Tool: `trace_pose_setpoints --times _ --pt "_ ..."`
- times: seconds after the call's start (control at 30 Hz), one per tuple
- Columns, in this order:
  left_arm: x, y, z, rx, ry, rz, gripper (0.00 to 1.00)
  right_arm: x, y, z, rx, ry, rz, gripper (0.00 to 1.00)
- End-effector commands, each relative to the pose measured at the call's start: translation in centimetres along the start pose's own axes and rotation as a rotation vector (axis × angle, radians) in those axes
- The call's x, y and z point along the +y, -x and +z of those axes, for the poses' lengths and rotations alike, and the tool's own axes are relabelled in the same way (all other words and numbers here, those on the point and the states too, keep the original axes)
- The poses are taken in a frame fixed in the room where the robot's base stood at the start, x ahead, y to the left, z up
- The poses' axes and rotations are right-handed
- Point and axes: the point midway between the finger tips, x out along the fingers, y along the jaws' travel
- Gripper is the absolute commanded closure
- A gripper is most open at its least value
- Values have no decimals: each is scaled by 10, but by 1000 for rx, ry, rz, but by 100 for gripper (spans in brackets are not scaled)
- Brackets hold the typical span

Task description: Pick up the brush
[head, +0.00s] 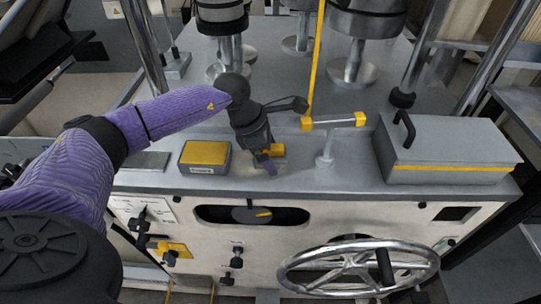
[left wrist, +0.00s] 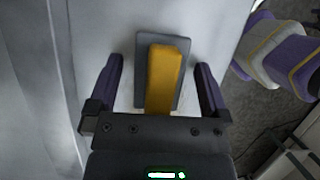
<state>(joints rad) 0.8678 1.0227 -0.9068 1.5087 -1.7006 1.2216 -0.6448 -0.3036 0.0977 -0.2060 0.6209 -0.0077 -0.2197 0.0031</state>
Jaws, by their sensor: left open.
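The brush (left wrist: 165,75) shows in the left wrist view as a long yellow handle on a flat dark grey base. In the head view the brush (head: 277,149) lies on the grey machine top near its front edge, partly hidden by my left gripper (head: 266,163). In the wrist view my left gripper (left wrist: 160,70) is open, with one purple finger on each side of the brush. Gaps show between the fingers and the brush, so it is not gripped. The near end of the handle is hidden by the gripper body. My right gripper is not in view.
A yellow-topped grey box (head: 205,155) stands just left of the brush. A yellow-ended bar on a post (head: 334,121) stands to the right. A large grey lidded box (head: 446,150) sits farther right. A handwheel (head: 358,266) projects from the front panel (head: 330,220).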

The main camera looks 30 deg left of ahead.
Motion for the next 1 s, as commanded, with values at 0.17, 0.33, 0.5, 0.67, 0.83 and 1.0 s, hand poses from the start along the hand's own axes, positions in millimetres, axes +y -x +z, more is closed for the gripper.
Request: trace_pose_setpoints --times 0.17,0.33,0.5,0.67,0.83,1.0 --pt "0 -1 0 0 0 0 0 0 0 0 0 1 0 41" --pt "0 -1 0 0 0 0 30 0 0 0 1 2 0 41" --pt "0 -1 0 0 0 0 66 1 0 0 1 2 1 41" --pt "0 0 0 -1 0 0 97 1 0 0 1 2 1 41" --pt "0 0 0 -1 0 1 98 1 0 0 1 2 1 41" --pt "1 28 12 -2 -2 5 98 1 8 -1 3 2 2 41"
